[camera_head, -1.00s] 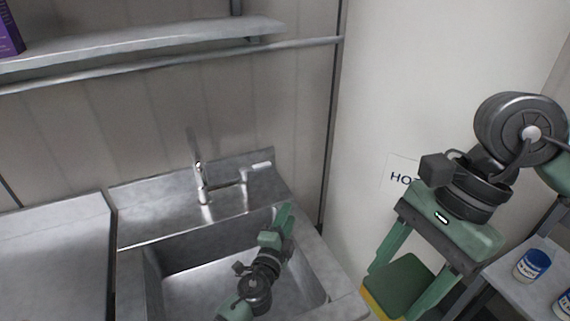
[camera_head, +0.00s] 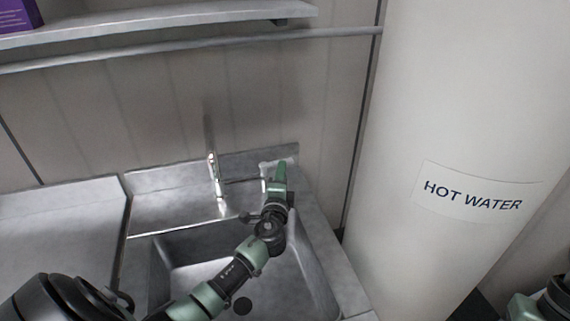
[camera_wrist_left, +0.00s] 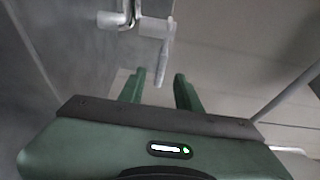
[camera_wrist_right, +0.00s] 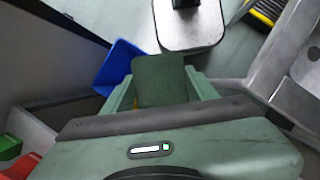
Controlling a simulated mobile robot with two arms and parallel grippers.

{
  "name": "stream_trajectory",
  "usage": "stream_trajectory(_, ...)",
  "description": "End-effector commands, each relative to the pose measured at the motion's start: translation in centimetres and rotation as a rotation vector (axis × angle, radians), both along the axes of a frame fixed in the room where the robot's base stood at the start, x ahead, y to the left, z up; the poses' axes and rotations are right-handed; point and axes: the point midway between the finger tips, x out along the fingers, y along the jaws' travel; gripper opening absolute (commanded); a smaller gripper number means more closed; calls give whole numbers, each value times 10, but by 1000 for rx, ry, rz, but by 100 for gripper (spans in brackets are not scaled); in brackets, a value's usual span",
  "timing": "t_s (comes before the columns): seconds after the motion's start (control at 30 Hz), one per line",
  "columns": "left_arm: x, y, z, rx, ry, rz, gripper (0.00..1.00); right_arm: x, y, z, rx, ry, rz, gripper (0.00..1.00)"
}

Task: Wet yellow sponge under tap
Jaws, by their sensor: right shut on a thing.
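The silver tap (camera_head: 214,172) stands behind the metal sink (camera_head: 160,268), with its lever at its right, partly behind my left gripper. My left gripper (camera_head: 281,172) is at the lever. In the left wrist view my left gripper (camera_wrist_left: 161,92) is open, and the lever (camera_wrist_left: 166,52) reaches down between its fingertips; I cannot tell whether they touch. In the right wrist view my right gripper (camera_wrist_right: 161,92) is shut on the sponge (camera_wrist_right: 160,72), whose green face shows; its yellow part is mostly hidden. The sponge is out of the head view.
A white cylinder marked HOT WATER (camera_head: 470,150) stands right of the sink. A metal counter (camera_head: 60,225) lies left, and a shelf (camera_head: 170,22) runs above. The right wrist view shows a blue object (camera_wrist_right: 118,66) near the sponge. The sink basin holds no loose objects that I see.

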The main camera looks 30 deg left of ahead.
Motion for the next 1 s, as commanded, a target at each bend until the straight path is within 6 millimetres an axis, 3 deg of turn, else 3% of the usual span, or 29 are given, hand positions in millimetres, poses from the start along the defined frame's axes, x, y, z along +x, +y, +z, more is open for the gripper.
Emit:
stream_trajectory(0.1,22,11,-1,1,-2,1,34,0,0,-7,0,0,0,25)
stream_trajectory(0.3,45,22,-1,0,-1,0,34,0,0,-14,1,0,0,25)
stream_trajectory(0.7,53,26,0,-1,0,-1,34,0,0,-15,1,0,0,25)
stream_trajectory(0.73,52,26,0,-1,0,-1,31,0,0,-15,1,0,0,25)
stream_trajectory(0.83,52,26,0,-1,0,-1,3,0,0,-15,1,0,0,25)
stream_trajectory(1.0,52,26,0,-1,0,-1,0,0,0,-15,1,0,0,25)
